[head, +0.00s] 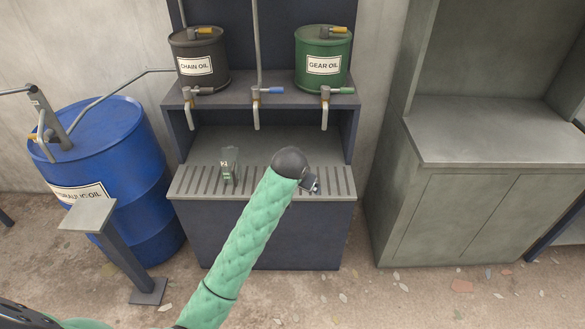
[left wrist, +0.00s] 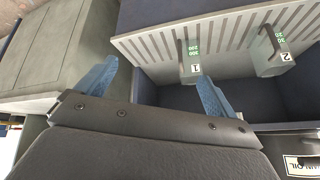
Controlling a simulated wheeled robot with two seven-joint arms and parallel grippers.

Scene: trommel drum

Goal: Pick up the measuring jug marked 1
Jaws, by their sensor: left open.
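The measuring jug marked 1 (left wrist: 191,62) is a clear jug with green scale marks, standing on the slotted drip grate. In the head view it is hidden behind my left arm. My left gripper (left wrist: 154,74) is open with its blue fingers apart and nothing between them. In the left wrist view, jug 1 shows beyond the fingertips, nearer the right-hand finger. The gripper also shows small in the head view (head: 312,184), over the front of the grate. My right gripper is in neither view.
A similar jug marked 2 (head: 229,165) stands on the grate (head: 201,181) to the left. Above hang taps under the chain oil drum (head: 200,58) and gear oil drum (head: 323,58). A blue oil drum (head: 105,135) stands left, a grey cabinet (head: 470,140) right.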

